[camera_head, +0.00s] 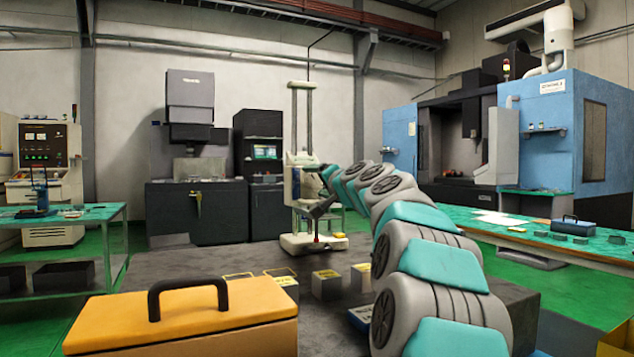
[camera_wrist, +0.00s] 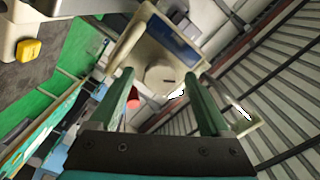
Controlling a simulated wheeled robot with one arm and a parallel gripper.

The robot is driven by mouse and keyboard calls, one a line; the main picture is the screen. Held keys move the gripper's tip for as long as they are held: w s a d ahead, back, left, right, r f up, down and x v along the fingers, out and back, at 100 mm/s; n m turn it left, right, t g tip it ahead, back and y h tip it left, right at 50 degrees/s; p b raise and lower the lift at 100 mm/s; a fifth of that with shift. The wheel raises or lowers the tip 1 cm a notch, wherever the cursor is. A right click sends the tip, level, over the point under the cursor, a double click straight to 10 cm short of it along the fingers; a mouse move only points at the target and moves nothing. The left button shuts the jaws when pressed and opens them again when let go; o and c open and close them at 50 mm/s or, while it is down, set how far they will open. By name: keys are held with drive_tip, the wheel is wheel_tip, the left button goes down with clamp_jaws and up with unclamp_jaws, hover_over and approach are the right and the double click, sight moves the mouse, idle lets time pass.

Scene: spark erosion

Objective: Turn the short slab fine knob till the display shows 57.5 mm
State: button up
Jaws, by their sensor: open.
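A pale height-gauge-like instrument (camera_head: 303,185) with two upright rods stands on the dark table in the head view. In the wrist view its pale housing carries a dark blue display (camera_wrist: 176,42), whose reading I cannot make out. A pale round knob (camera_wrist: 163,78) with a short dark mark sits below the display. I cannot tell whether this is the short slab fine knob. My gripper (camera_wrist: 161,73) is open, its green fingers on either side of the round knob in the picture; contact is not clear. In the head view my gripper (camera_head: 321,208) is at the instrument, small and dark.
A yellow toolbox (camera_head: 190,318) with a dark handle stands at the front left. Several small blocks (camera_head: 327,284) with yellow tops stand on the dark table (camera_head: 225,262). A green-topped bench (camera_head: 500,232) is at the right. A red round part (camera_wrist: 133,98) shows beside the left finger.

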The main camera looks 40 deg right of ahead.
drive_tip(key=shift+c, duration=0.2)
clamp_jaws()
drive_tip(key=shift+f+n+b, duration=0.1)
drive_tip(key=shift+n+b, duration=0.3)
drive_tip(key=shift+b, duration=0.25)
drive_tip(key=shift+n, duration=0.3)
drive_tip(key=shift+o, duration=0.2)
unclamp_jaws()
drive_tip(key=b+v, duration=0.1)
drive_tip(key=v, duration=0.6)
drive_tip(key=shift+s, duration=0.4)
